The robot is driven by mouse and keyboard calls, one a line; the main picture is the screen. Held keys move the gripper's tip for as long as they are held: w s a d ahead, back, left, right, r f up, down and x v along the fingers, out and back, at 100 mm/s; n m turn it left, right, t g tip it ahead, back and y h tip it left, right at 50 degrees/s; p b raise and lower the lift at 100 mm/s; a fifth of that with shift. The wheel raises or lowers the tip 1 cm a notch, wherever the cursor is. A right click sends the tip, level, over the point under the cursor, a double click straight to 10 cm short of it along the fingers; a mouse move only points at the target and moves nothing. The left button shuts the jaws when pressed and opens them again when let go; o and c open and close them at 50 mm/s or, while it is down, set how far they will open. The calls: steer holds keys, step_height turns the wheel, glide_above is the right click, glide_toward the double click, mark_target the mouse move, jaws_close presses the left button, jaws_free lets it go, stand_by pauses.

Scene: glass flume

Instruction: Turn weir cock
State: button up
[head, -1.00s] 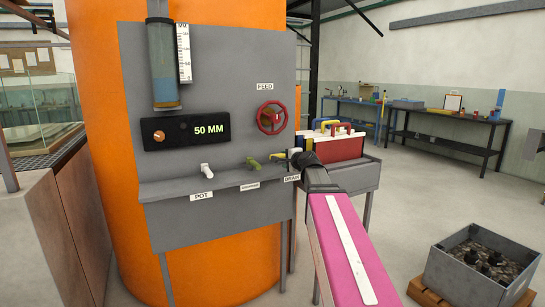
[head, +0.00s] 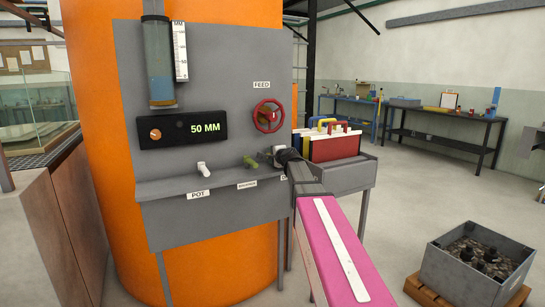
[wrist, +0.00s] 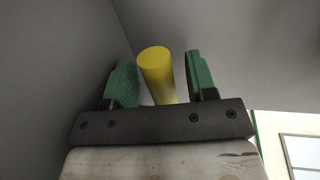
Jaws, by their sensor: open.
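A grey panel carries a row of small cocks on its ledge. A white cock (head: 203,169) stands above the label POT, and an olive-green cock (head: 250,162) above a middle label too small to read. The rightmost cock, above a partly covered label, is hidden behind my gripper (head: 279,156) in the head view. In the wrist view my gripper (wrist: 158,82) is open, its two green fingers on either side of a yellow rod-like handle (wrist: 157,72), with gaps visible. I cannot read which cock is labelled weir.
A red FEED handwheel (head: 269,116) sits just above my gripper. A display (head: 184,129) reads 50 MM, with a gauge tube (head: 159,65) above. A grey bin of coloured panels (head: 338,145) stands close on the right. A crate of stones (head: 477,260) is on the floor.

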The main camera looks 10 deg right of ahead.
jaws_close()
steer(key=shift+s, duration=0.1)
steer(key=shift+s+d+n+g+y, duration=0.3)
steer(key=shift+s+n+g+y, duration=0.25)
steer(key=shift+n+y, duration=0.5)
steer(key=shift+s+d+n+g+y, duration=0.35)
steer(key=shift+n+g+y, duration=0.45)
steer(key=shift+y, duration=0.35)
steer(key=shift+s+d+n+g+y, duration=0.25)
steer(key=shift+s+n+g+y, duration=0.35)
steer(key=shift+n+y, duration=0.45)
steer(key=shift+w, duration=0.1)
jaws_free()
